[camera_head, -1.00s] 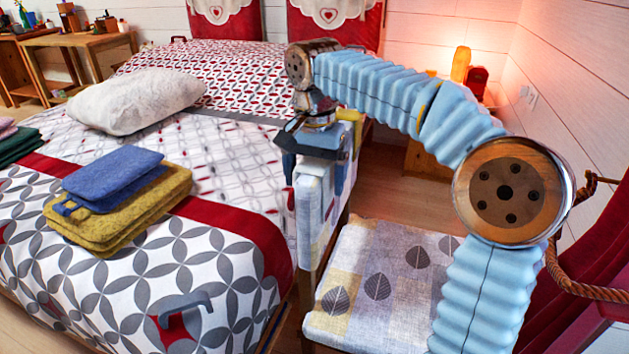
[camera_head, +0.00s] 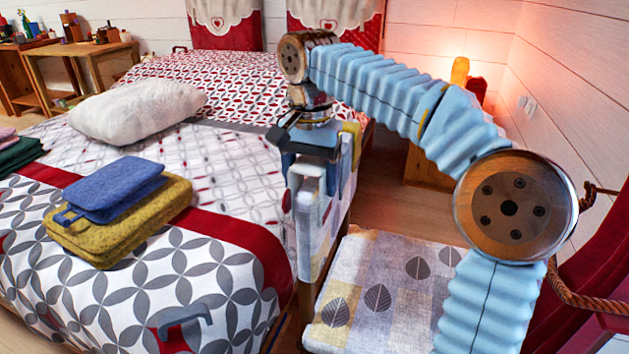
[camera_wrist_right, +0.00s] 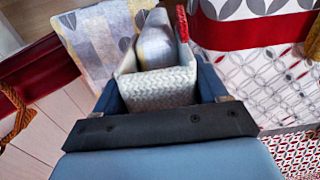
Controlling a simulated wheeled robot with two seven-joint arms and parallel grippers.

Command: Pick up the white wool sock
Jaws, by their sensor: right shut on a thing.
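The white wool sock (camera_wrist_right: 160,86) shows in the right wrist view as a ribbed white knit between the two dark blue fingers. My right gripper (camera_head: 314,185) is shut on it. In the head view the gripper points down beside the bed, at the chair's backrest, and pale cloth shows between and below its fingers. I cannot clearly separate the sock from the pale backrest there. My left gripper is not in view.
A chair seat with a leaf-patterned cushion (camera_head: 395,290) is at the lower right. The bed (camera_head: 215,275) fills the left, with a blue folded cloth (camera_head: 115,187) on a mustard one (camera_head: 120,222) and a white pillow (camera_head: 138,110). Wooden floor shows behind the chair.

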